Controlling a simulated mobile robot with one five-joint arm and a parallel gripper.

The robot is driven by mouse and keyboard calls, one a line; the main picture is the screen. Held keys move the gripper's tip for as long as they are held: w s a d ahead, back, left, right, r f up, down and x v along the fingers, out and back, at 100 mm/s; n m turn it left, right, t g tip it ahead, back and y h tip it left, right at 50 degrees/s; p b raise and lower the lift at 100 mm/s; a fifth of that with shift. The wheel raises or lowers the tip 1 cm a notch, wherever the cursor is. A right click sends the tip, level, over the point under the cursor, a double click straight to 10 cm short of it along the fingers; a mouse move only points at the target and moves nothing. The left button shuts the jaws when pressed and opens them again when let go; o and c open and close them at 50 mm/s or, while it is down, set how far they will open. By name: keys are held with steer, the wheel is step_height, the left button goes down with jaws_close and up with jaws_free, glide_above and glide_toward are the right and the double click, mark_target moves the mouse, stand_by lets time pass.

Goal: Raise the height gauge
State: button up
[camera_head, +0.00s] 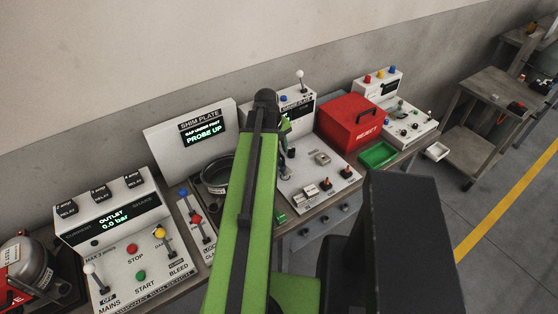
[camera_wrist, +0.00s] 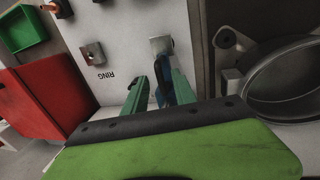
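The sign reading SHIM PLATE (camera_head: 203,127) shows "PROBE UP" on its display, in the head view. My gripper (camera_wrist: 157,80) points down at the white panel right of that sign. In the wrist view its two green fingers stand apart. A blue piece (camera_wrist: 160,92) shows between them, close to the right finger, with a gap to the left one. A grey metal block (camera_wrist: 160,44) lies just beyond the fingertips. I cannot tell for sure which part is the height gauge. My arm hides part of this station in the head view.
A round dark-rimmed pot (camera_wrist: 290,82) stands beside the panel. A red REJECT box (camera_head: 348,122) and a green tray (camera_head: 377,154) are to the right. A control box with an OUTLET display (camera_head: 116,226) and levers is at the left. A wall runs behind the bench.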

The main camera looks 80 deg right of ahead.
steer(key=shift+f, duration=0.15)
jaws_close()
stand_by(1.4)
